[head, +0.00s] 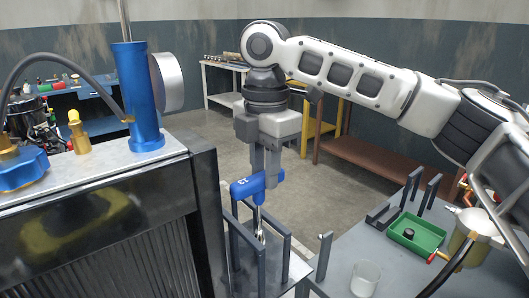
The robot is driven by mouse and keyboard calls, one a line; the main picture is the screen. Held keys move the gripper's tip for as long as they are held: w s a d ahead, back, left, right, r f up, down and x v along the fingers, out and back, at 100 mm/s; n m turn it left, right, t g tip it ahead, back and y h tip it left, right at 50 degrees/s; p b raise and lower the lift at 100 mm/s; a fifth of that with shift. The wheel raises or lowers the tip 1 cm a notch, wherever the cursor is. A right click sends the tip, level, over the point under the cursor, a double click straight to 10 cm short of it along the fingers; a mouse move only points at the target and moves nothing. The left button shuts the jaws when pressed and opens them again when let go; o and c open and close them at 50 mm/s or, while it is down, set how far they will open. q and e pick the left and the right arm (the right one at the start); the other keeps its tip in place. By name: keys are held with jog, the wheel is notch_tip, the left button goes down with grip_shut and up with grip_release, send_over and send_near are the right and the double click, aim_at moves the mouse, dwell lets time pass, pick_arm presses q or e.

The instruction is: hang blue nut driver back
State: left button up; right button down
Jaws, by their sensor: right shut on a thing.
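The blue nut driver (249,187) has a blue T-shaped handle and a metal shaft that points down. My right gripper (266,180) is shut on its handle, in the middle of the view. The shaft hangs among the dark upright posts of a rack (262,252) at the bottom centre. I cannot tell whether the driver touches the rack. My left gripper is not in view.
A large machine block (110,215) with a blue cylinder (137,100) on top stands close on the left. A grey table at the right holds a green tray (417,233), a clear cup (366,278) and dark uprights. Open floor lies behind.

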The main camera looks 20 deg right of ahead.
aim_at(265, 191)
jog(key=shift+f, duration=4)
jog(key=c, duration=0.8)
grip_release()
jog(key=shift+o, duration=0.2)
jog(key=shift+r, duration=0.15)
jog(key=shift+r, duration=1.5)
jog(key=shift+d+r, duration=0.1)
jog(key=shift+r, duration=0.05)
jog(key=shift+r, duration=3)
